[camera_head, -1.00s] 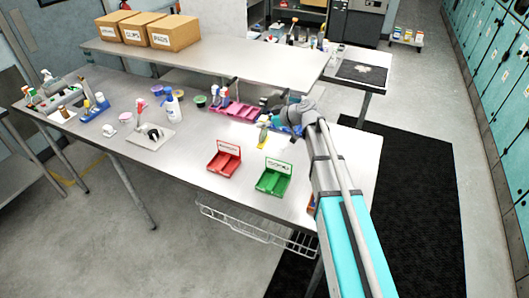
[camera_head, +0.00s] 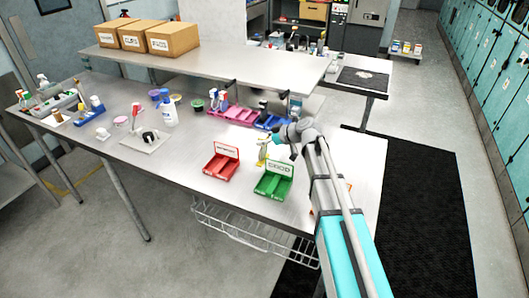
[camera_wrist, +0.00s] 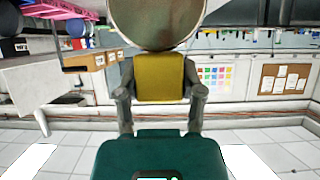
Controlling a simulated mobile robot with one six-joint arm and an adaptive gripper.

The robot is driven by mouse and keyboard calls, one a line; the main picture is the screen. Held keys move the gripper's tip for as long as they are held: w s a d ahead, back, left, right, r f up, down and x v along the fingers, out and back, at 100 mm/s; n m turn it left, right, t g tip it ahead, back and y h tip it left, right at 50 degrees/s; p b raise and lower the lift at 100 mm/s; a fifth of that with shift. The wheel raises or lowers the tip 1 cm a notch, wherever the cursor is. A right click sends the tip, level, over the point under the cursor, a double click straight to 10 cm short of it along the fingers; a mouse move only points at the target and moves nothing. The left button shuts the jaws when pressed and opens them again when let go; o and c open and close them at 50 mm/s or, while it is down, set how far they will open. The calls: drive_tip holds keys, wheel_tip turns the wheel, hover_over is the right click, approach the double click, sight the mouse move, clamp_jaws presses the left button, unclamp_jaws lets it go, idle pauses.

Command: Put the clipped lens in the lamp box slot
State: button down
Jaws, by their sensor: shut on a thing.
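In the wrist view my gripper (camera_wrist: 160,95) is shut on a yellow clip (camera_wrist: 160,76), with a finger on each side. A large round lens (camera_wrist: 155,18) rises above the clip, its top cut off by the frame. In the head view my gripper (camera_head: 276,139) is above the table, behind the green box (camera_head: 268,190) and right of the red box (camera_head: 216,170). Both boxes are open, with small signs too blurred to read, so I cannot tell which is the lamp box. A pale yellow shape (camera_head: 262,152) shows beside my gripper; I cannot tell whether it is the lens.
Pink bins (camera_head: 236,114) and blue bins (camera_head: 270,121) stand behind my gripper. A spray bottle (camera_head: 170,111), a light tray (camera_head: 144,141) and small tubs stand to the left. Cardboard boxes (camera_head: 172,39) sit on the raised shelf. The table front left of the red box is clear.

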sight(264, 148)
drive_tip(key=shift+f, duration=0.1)
idle(0.3)
drive_tip(key=shift+f+b, duration=1.9)
drive_tip(key=shift+b, duration=0.05)
drive_tip(key=shift+f, duration=0.1)
drive_tip(key=shift+c, duration=1)
unclamp_jaws()
drive_tip(key=shift+d+r, duration=0.2)
drive_tip(key=shift+r, duration=0.1)
drive_tip(key=p+v, duration=0.5)
drive_tip(key=v, duration=0.6)
drive_tip(key=shift+s+d+p, duration=0.15)
drive_tip(key=shift+d+p, duration=0.05)
drive_tip(key=shift+p, duration=0.2)
